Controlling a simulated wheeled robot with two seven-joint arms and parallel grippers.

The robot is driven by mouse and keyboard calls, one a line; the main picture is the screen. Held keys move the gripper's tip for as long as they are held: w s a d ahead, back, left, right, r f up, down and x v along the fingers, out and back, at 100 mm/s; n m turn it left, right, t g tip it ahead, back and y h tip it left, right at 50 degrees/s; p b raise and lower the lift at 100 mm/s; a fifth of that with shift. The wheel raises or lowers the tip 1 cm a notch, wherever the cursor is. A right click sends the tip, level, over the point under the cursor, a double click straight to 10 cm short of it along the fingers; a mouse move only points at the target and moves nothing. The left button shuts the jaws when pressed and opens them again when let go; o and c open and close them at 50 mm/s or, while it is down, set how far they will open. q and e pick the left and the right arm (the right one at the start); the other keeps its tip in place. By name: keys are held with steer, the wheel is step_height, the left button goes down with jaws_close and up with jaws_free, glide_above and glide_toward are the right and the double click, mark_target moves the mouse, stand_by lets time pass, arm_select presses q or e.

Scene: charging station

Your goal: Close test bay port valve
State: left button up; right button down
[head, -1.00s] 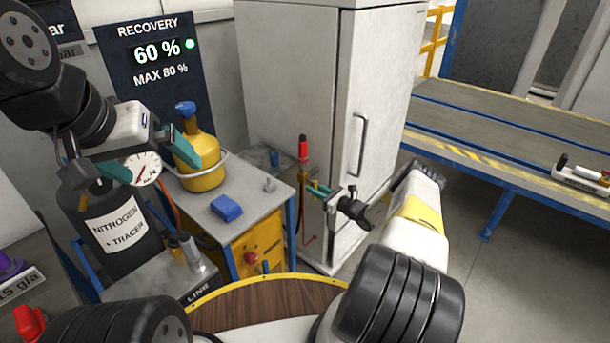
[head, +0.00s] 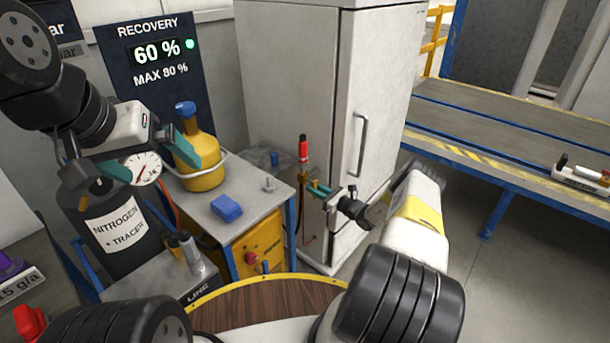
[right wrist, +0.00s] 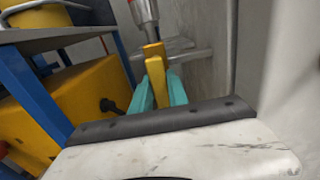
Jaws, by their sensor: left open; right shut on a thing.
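The port valve is a slim upright fitting with a red top (head: 303,150) beside the grey cabinet in the head view. In the right wrist view its yellow lever (right wrist: 154,65) stands between the teal fingers of my right gripper (right wrist: 160,90), which is shut on it. A metal pipe (right wrist: 180,56) runs behind the lever. In the head view my right gripper (head: 318,188) is at the fitting, below the red top; the grip itself is small there. My left gripper (head: 160,160) is open and empty, in front of the pressure gauge (head: 146,168) and the yellow cylinder (head: 203,172).
The cabinet (head: 290,80) stands right behind the valve. A cart (head: 255,200) holds the yellow cylinder and a blue block (head: 226,208). A black nitrogen bottle (head: 115,235) stands at left. A conveyor (head: 510,140) lies at right, with open floor (head: 530,270) before it.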

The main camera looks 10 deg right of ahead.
steer(key=shift+m, duration=0.3)
steer(key=m, duration=0.4)
steer(key=shift+s+a+r+m, duration=0.15)
steer(key=shift+s+a+m, duration=0.15)
steer(key=shift+s+a, duration=0.05)
steer(key=m, duration=0.4)
steer(key=r+m, duration=0.1)
steer(key=m, duration=0.3)
steer(key=s+a+r+m, duration=0.1)
steer(key=m, duration=0.3)
steer(key=shift+a+r+m, duration=0.1)
steer(key=shift+r+m, duration=0.1)
steer(key=shift+m, duration=0.1)
steer(key=c, duration=1.3)
jaws_free()
